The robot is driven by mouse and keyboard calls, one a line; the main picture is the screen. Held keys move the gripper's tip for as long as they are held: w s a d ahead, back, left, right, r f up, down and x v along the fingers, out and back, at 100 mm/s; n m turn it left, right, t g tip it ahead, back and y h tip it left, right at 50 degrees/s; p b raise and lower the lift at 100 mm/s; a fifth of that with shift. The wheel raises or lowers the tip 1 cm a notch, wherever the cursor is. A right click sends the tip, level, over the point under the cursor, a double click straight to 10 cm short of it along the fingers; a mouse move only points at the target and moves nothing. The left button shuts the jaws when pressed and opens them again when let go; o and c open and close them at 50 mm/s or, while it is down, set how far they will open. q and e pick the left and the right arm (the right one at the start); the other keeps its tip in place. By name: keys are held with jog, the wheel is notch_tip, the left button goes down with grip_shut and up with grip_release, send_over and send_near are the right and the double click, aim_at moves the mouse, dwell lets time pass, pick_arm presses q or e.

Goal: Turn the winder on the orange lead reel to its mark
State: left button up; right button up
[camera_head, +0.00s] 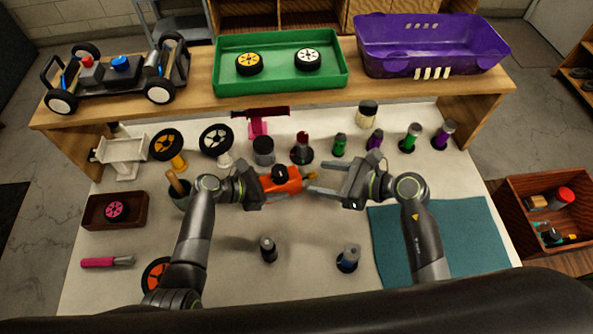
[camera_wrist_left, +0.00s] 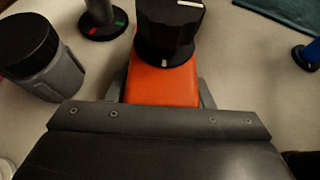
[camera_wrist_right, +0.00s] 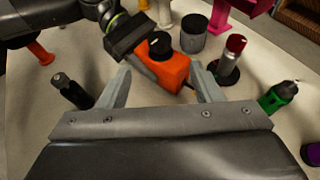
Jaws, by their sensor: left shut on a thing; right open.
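The orange lead reel (camera_head: 290,185) is off the table's middle in the head view, with a black winder knob (camera_head: 280,172) on top. My left gripper (camera_head: 276,188) is shut on the reel's orange body. In the left wrist view the knob (camera_wrist_left: 170,32) has a white line on its top, and a small white tick shows low on its front. My right gripper (camera_head: 318,178) is open and empty, its fingers pointing at the reel from the right. In the right wrist view the reel (camera_wrist_right: 175,70) lies beyond and between the open fingers, apart from them.
A grey black-lidded jar (camera_head: 263,150) and a red-topped post (camera_head: 301,150) stand just behind the reel. Several green and purple bottles stand behind right. Two small dark posts (camera_head: 268,248) (camera_head: 348,258) stand in front. A teal mat (camera_head: 470,235) lies at right.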

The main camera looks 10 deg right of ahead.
aim_at(283, 171)
jog(key=x, duration=1.1)
jog(key=shift+a+r, duration=0.1)
jog(key=shift+c, duration=0.2)
